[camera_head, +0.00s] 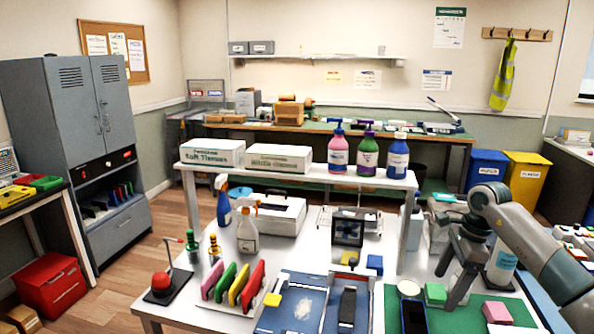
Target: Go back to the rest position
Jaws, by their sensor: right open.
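My right arm comes in from the right, and my right gripper (452,286) points down over the green mat (462,318). Its jaws are open, and I see nothing held between them. A green block (435,293) is just left of the fingers; I cannot tell whether they touch it. A phone (413,314) lies on the mat left of the gripper, cut off by the bottom edge. Another dark phone-like item (347,304) lies in the blue tray (328,318). My left gripper is out of view.
A white bottle (501,268) stands behind my right arm, and a pink block (497,313) lies right of the gripper. A dark framed device (348,231) stands upright behind the tray. A raised shelf (300,177) holds boxes and pump bottles. Colored panels (240,284) stand in a rack.

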